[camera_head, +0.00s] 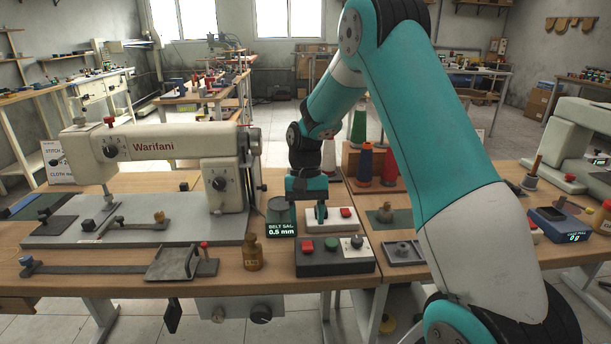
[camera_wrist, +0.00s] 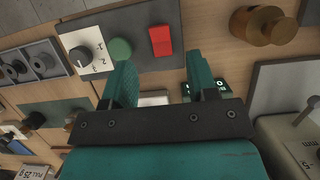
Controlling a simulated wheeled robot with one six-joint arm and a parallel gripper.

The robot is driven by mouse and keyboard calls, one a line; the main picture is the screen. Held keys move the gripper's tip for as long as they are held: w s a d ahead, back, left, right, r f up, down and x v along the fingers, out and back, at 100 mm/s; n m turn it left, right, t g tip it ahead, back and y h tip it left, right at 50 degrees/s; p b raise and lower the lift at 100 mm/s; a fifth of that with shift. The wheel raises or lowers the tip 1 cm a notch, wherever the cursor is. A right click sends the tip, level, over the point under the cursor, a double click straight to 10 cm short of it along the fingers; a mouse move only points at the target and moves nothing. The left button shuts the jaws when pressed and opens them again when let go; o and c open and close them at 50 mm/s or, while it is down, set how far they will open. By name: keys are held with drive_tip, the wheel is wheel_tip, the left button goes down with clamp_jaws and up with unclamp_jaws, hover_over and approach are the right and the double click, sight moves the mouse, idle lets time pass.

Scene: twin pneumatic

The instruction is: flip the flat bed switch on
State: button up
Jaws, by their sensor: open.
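No readable label marks which control is the flat bed switch. A small white switch box with a red rocker (camera_head: 346,212) stands behind a dark control box (camera_head: 335,264). The dark box carries a red switch (camera_head: 307,245), a green button (camera_head: 331,243) and a knob on a white dial (camera_head: 352,242). In the wrist view the red switch (camera_wrist: 160,40), green button (camera_wrist: 120,51) and dial (camera_wrist: 82,52) lie beyond the fingers. My gripper (camera_head: 308,211) is open and empty, pointing down beside the white box, partly covering its left end. A gap shows between its fingers (camera_wrist: 165,80).
The Warifani sewing machine (camera_head: 160,145) stands left on its grey bed. A belt display (camera_head: 282,229) is left of my gripper. A brass weight (camera_head: 253,254) stands left of the dark box. Thread cones (camera_head: 365,165) stand behind. Bare wood shows in front of the dark box.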

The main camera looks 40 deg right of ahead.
drive_tip(key=p+v, duration=0.1)
drive_tip(key=v, duration=1)
drive_tip(key=shift+r, duration=0.15)
drive_tip(key=s+a+r+n+t+p, duration=0.1)
drive_tip(key=s+a+r+n, duration=0.3)
drive_tip(key=a, duration=0.4)
drive_tip(key=s+a+r+n+t+p, duration=0.1)
drive_tip(key=s+a+r+n, duration=0.25)
drive_tip(key=s+a, duration=0.4)
drive_tip(key=s+a+n+y+p, duration=0.1)
drive_tip(key=s+a+n, duration=0.2)
drive_tip(key=s+a, duration=0.2)
drive_tip(key=s+a+n+t, duration=0.1)
drive_tip(key=s+a+n, duration=0.2)
drive_tip(key=s, duration=0.7)
drive_tip(key=shift+a+r+y+p, duration=0.4)
drive_tip(key=shift+a, duration=0.65)
drive_tip(key=shift+s, duration=0.1)
